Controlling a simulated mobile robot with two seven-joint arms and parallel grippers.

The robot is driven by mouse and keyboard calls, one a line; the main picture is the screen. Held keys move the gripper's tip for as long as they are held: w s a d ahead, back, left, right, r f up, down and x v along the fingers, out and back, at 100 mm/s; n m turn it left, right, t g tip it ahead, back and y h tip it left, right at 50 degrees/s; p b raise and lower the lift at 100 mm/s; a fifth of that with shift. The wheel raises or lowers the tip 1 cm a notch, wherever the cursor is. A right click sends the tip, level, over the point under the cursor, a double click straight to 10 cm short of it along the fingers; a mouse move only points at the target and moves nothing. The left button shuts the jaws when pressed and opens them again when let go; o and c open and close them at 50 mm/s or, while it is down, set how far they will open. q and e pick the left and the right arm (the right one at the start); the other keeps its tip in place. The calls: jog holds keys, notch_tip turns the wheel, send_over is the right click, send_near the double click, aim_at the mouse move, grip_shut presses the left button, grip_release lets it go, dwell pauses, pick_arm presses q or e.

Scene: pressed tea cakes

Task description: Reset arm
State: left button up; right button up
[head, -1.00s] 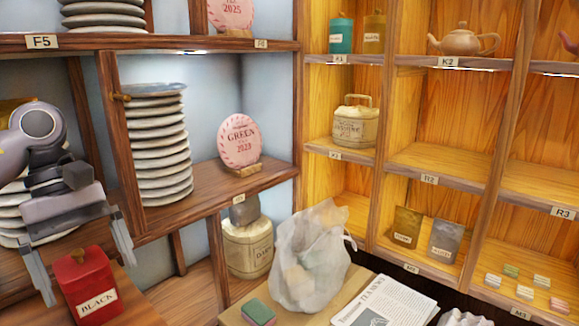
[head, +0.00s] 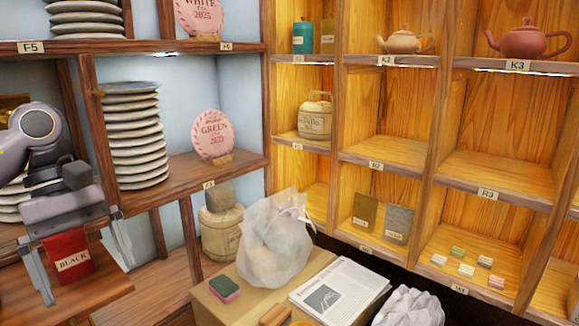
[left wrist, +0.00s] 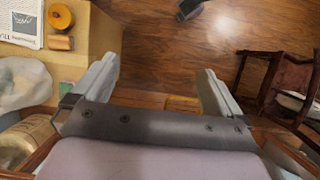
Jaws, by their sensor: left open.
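My left gripper (head: 86,284) is at the lower left of the head view with its fingers wide apart. My right gripper is in neither view.
Shelves with stacked plates (head: 135,135), a pink GREEN disc (head: 213,135) and teapots (head: 527,40) line the walls. A counter (head: 255,312) holds a plastic bag (head: 275,245), a sponge (head: 224,288) and a newspaper (head: 338,290). A chair (left wrist: 285,75) stands on the floor.

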pick_arm(q)
jog(key=s+d+f+n+h+p, duration=0.1)
jog(key=d+f+n+h, duration=0.1)
jog(key=d+n+h, duration=0.7)
jog(key=s+d+f+n+h, duration=0.25)
jog(key=d+h, duration=0.45)
jog(key=d, duration=0.6)
jog(key=w+a+f+m+t+y, duration=0.1)
jog(key=a+f+m+t+y, duration=0.3)
jog(key=m+t, duration=0.55)
jog(key=w+a+f+m+t+y+p, duration=0.15)
jog(key=f+m+t+y, duration=0.35)
jog(key=m, duration=0.9)
jog(key=w+a+f+m+t+y, duration=0.25)
jog(key=f+m+t, duration=0.35)
jog(key=m, duration=0.6)
jog(key=s+a+f+n+g+y, duration=0.2)
jog(key=s+a+f+n+g, duration=0.1)
jog(key=s+f+n, duration=0.3)
jog(key=s+a+f+n+g+y, duration=0.3)
jog(key=s+f+n+g, duration=0.1)
jog(key=s+f, duration=0.5)
notch_tip(320, 180, down, 2)
jog(key=shift+a+f+n+y, duration=0.2)
jog(key=shift+a+n+y, duration=0.2)
jog(key=shift+n, duration=0.5)
